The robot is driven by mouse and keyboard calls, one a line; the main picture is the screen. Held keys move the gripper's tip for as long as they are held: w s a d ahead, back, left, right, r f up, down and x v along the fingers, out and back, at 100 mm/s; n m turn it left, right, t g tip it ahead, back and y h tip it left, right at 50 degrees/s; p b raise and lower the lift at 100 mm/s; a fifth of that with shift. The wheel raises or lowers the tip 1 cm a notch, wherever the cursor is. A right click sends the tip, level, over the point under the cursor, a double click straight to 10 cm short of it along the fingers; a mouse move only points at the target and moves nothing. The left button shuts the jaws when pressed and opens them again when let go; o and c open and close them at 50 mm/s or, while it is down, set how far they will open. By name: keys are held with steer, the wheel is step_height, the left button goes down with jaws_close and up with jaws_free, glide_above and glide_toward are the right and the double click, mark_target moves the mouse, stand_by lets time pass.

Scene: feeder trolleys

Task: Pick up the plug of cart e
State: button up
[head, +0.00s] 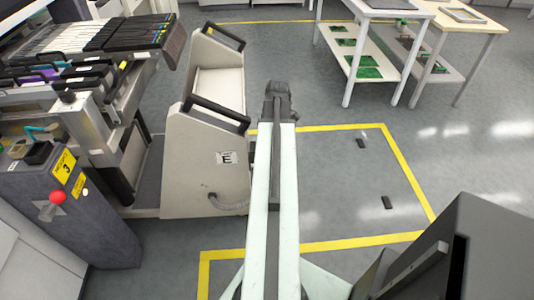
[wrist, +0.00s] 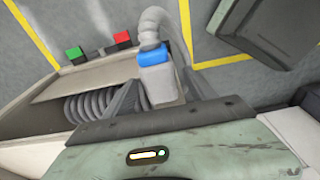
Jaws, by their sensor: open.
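Cart E (head: 205,150), a beige trolley with black handles and an "E" label, stands left of my arm in the head view. In the wrist view its plug (wrist: 161,78) has a blue collar and a pale grey body, with a grey hose rising from it. My gripper (wrist: 163,88) is open, with one dark finger on each side of the plug. I cannot tell whether either finger touches it. In the head view the end of my arm is beside the cart, and the plug cannot be made out there.
A feeder machine (head: 75,90) stands left of the cart. Yellow-lined floor (head: 335,190) on the right is mostly clear; white tables (head: 385,13) stand behind.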

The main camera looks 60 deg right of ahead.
jaws_close()
steer(key=shift+r, duration=0.2)
